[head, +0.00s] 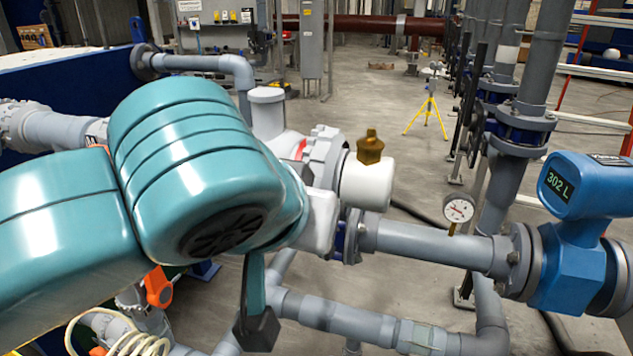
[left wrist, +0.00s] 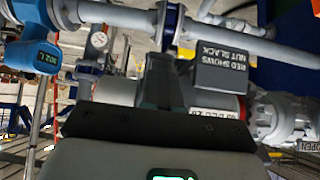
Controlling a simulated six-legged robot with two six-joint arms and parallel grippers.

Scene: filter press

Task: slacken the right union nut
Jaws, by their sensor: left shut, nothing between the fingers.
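In the head view a pale ribbed nut (head: 325,152) sits behind my left arm, with a red band at its left and a white cylinder at its right. I take it for the right union nut, but my arm covers part of this area. In the left wrist view, which is turned over, my left gripper (left wrist: 166,68) is shut and empty in front of a pale cylinder (left wrist: 115,90). A red band and ribbed pale fitting (left wrist: 280,115) show to its right. I cannot tell whether the fingers touch anything. My right gripper is in neither view.
A dark label reading "RED SHOWS NUT SLACK" (left wrist: 222,78) is close beside the fingers. A brass fitting (head: 370,147) tops the white cylinder. A gauge (head: 458,209) and blue meter (head: 572,265) are on the right pipe. An orange handle (head: 158,287) is lower left.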

